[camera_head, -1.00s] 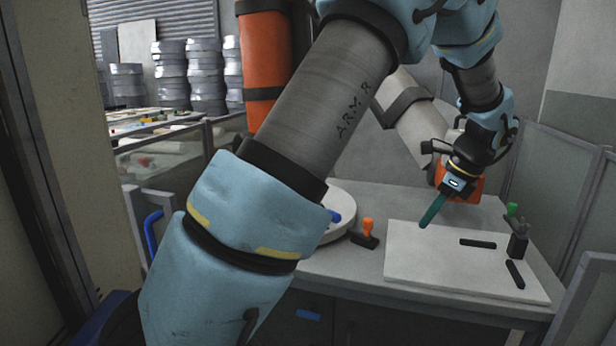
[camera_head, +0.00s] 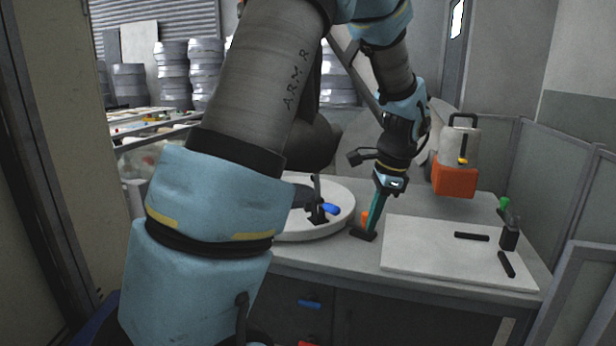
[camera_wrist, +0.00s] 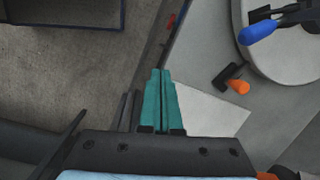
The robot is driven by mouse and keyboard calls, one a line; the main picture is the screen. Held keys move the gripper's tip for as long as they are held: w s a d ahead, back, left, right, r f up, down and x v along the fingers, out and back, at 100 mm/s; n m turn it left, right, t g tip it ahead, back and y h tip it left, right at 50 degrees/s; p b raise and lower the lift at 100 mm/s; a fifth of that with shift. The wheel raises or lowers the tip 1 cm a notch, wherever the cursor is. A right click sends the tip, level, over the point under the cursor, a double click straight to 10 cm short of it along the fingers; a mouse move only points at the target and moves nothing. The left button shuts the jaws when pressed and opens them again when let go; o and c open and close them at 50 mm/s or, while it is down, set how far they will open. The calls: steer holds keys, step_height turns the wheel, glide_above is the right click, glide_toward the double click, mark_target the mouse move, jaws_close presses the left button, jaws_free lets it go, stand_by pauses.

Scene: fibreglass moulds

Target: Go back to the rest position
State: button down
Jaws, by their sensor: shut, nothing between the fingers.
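My gripper (camera_head: 374,218) has teal fingers that are shut and empty. In the head view it points down in front of the orange-handled tool (camera_head: 364,216), just left of the white board (camera_head: 400,262). In the wrist view my gripper (camera_wrist: 160,74) points up the picture over the bench's edge, and the orange-handled tool (camera_wrist: 238,86) lies to its right, apart from the fingers. My forearm covers part of the left of the head view.
A round white disc (camera_head: 345,192) with a blue-handled clamp (camera_head: 328,209) stands on the bench left of the gripper. Black bars (camera_head: 472,237) lie on the board. An orange-based container (camera_head: 455,180) stands behind. Grey panels (camera_head: 570,180) border the right.

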steer(key=s+a+f+n+h, duration=0.1)
steer(key=s+a+n, duration=0.3)
steer(key=a+n, duration=0.4)
steer(key=s+a+f+n+h, duration=0.1)
steer(key=s+a+n, duration=0.4)
steer(key=a+n, duration=0.3)
steer(key=a, duration=0.4)
steer(key=shift+s+a+n+t, duration=0.3)
steer(key=shift+a, duration=0.05)
